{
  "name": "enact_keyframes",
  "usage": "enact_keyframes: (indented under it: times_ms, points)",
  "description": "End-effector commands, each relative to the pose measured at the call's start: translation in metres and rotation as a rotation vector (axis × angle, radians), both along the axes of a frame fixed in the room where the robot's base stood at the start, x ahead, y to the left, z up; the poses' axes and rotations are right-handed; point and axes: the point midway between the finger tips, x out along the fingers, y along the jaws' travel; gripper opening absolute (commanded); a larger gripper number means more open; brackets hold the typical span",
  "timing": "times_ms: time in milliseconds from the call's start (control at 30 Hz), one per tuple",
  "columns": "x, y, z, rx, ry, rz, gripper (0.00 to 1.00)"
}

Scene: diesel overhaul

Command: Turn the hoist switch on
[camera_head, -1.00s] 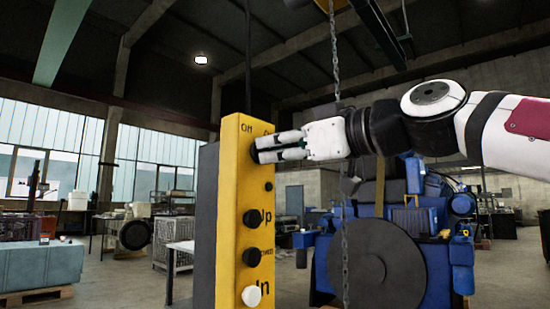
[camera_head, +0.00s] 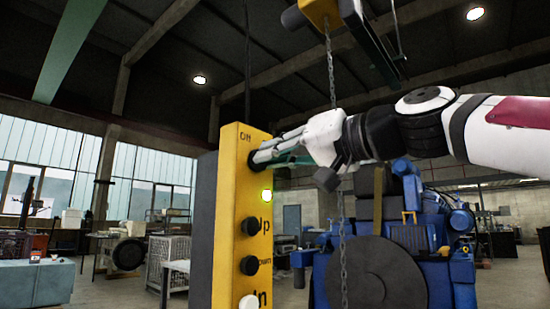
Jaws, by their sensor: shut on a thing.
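The yellow hoist control box (camera_head: 233,210) with grey sides hangs upright left of centre. Its switch (camera_head: 256,164) is a dark knob near the top, under the "On" lettering, and mostly hidden by my fingers. My gripper (camera_head: 265,156) comes in from the right and is shut on the switch, its fingers tilted. Further down are a black button (camera_head: 250,226) beside "Up", another black button (camera_head: 250,265) and a white button (camera_head: 249,302) at the bottom edge.
A chain (camera_head: 333,100) hangs behind my gripper from a yellow hoist part (camera_head: 320,12). A blue engine (camera_head: 430,275) with a large dark disc (camera_head: 375,272) stands behind to the right. Wire crates (camera_head: 168,263) stand on the floor at left.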

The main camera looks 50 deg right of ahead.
Motion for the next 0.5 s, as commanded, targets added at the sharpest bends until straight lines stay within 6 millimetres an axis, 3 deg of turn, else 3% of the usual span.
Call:
enact_keyframes:
  times_ms: [500]
  points:
    - [0.0005, -0.0002, -0.0031, 0.198, 0.014, 0.002, 0.00]
